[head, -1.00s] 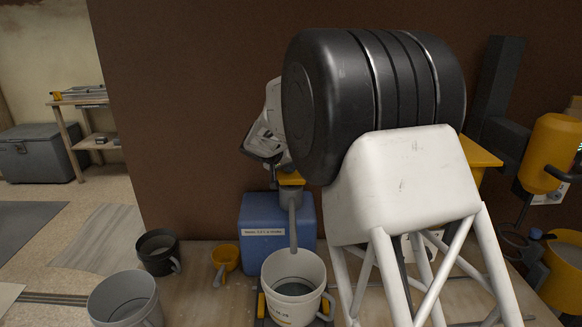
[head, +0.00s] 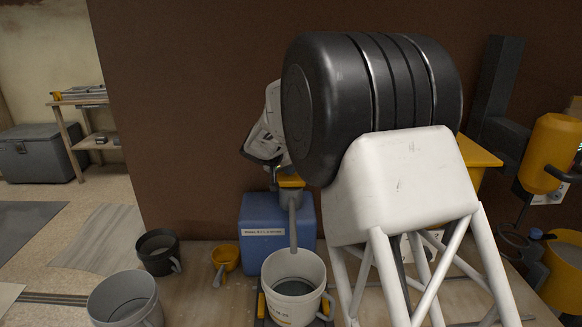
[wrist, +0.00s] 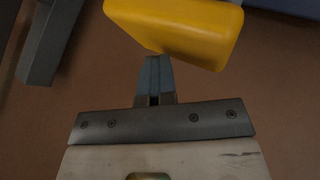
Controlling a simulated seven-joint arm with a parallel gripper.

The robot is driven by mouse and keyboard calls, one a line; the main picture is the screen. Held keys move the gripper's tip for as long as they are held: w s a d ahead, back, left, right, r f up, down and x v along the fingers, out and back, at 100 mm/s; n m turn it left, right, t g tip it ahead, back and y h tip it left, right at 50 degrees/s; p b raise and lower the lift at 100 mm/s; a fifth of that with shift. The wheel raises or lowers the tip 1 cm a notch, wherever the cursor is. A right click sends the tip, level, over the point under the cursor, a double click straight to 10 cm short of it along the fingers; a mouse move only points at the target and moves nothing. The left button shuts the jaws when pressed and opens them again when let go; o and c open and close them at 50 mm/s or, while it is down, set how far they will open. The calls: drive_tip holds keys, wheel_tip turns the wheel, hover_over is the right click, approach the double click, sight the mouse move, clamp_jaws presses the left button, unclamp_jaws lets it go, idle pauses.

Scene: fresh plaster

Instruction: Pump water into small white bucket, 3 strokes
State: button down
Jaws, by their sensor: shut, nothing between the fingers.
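The small white bucket (head: 293,292) stands upright at the bottom centre of the head view, with grey-looking contents inside. The grey spout (head: 292,225) of the pump points down over it. The pump's yellow head (head: 290,181) sits above the blue container (head: 262,222); it appears to be the yellow block (wrist: 185,28) in the wrist view. My gripper (head: 273,178) is beside the yellow head in the head view. In the wrist view its shut, empty fingertips (wrist: 154,65) are just below the yellow block. I cannot tell whether they touch it. No water stream is visible.
A black bucket (head: 158,250), a grey bucket (head: 126,300) and a yellow scoop (head: 225,262) stand to the left. A yellow machine (head: 552,150) and yellow bucket (head: 562,270) are at the right. My arm hides much of the middle.

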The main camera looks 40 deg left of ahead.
idle(0.4)
drive_tip(key=shift+r, duration=2.7)
drive_tip(key=shift+r, duration=0.1)
drive_tip(key=shift+r, duration=2.4)
